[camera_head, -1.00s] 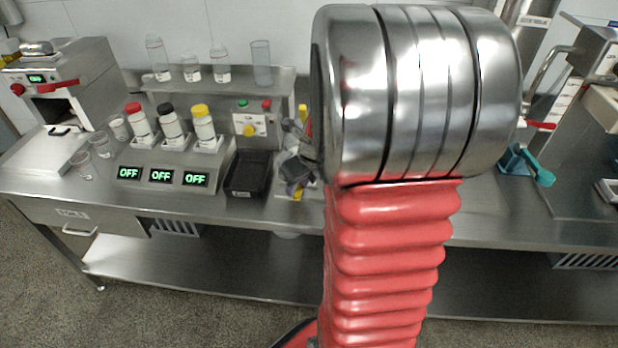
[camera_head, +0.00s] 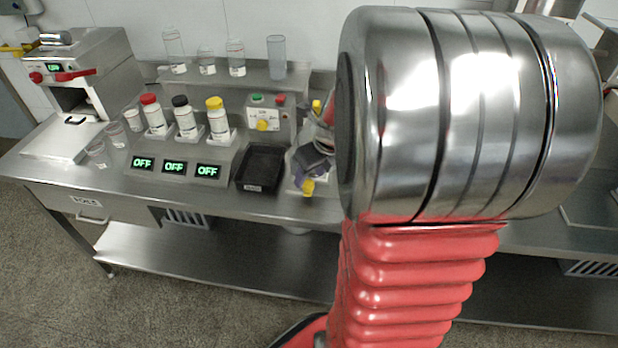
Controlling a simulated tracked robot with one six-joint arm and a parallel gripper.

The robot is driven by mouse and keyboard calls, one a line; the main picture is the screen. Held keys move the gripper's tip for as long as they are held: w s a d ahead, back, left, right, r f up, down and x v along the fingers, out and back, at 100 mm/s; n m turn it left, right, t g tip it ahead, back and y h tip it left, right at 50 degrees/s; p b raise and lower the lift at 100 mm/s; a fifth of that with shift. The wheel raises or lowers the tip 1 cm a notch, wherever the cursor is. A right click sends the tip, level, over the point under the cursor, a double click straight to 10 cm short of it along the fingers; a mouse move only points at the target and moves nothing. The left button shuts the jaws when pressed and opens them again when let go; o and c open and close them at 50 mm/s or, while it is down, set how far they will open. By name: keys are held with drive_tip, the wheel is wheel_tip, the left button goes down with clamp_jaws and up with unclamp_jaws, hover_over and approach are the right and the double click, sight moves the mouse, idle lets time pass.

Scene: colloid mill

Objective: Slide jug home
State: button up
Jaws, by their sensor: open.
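No jug can be made out for sure. My large steel arm joint and red ribbed sleeve cover the middle and right of the view. A grey-purple part (camera_head: 311,161) shows at the left edge of my arm, among yellow pieces on a pale base; I cannot tell what it is. My gripper cannot be picked out and seems hidden behind the arm.
On the steel bench stand capped bottles with red, black and yellow (camera_head: 216,121) lids, OFF displays (camera_head: 174,167), a black tray (camera_head: 260,167) and a button box (camera_head: 268,120). Clear vessels (camera_head: 277,57) stand on the shelf. A machine (camera_head: 79,70) is far left.

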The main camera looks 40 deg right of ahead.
drive_tip(key=v, duration=1)
drive_tip(key=shift+w, duration=0.1)
